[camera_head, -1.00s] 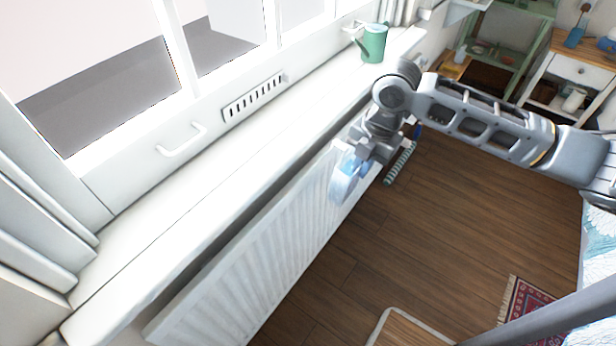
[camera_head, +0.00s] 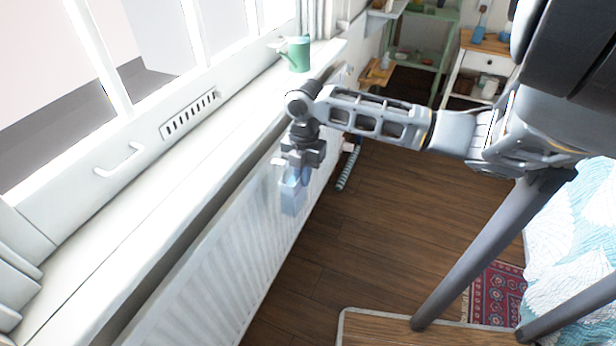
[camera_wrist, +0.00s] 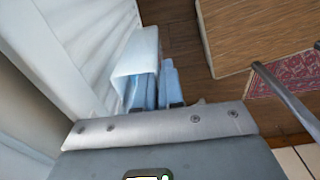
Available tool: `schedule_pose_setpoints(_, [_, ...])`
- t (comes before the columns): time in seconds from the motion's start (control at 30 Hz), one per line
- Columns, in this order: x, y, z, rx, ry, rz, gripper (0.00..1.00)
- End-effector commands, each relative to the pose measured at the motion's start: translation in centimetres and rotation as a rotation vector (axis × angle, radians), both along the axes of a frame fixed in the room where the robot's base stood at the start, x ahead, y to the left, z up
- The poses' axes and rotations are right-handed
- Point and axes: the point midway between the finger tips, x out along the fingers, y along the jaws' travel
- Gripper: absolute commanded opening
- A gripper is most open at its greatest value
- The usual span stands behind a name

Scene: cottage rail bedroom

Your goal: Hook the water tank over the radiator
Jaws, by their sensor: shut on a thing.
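The water tank (camera_head: 292,194) is a translucent pale blue box in the head view. It hangs below my gripper (camera_head: 291,172), in front of the white ribbed radiator (camera_head: 222,262). My gripper is shut on the tank. In the wrist view the tank (camera_wrist: 140,56) is a whitish open-topped box close beside the radiator (camera_wrist: 72,40), with the blue fingertips (camera_wrist: 158,96) at its near end. I cannot tell whether the tank touches the radiator. Its hook is not clear in either view.
The white window sill (camera_head: 150,207) runs above the radiator, with a green watering can (camera_head: 298,54) at its far end. A striped rod-like item (camera_head: 347,168) lies beyond the gripper. Open wooden floor (camera_head: 375,235) lies to the right, with a red rug (camera_head: 492,292) and bed (camera_head: 575,225).

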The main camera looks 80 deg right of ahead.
Motion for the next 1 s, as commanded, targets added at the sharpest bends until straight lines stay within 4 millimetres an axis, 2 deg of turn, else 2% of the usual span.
schedule_pose_setpoints(0.83, [5.3,-1.2,-0.1,0.000,0.001,0.001,0.00])
schedule_pose_setpoints(1.0, [5.2,-1.2,-1.2,0.000,0.001,0.000,0.00])
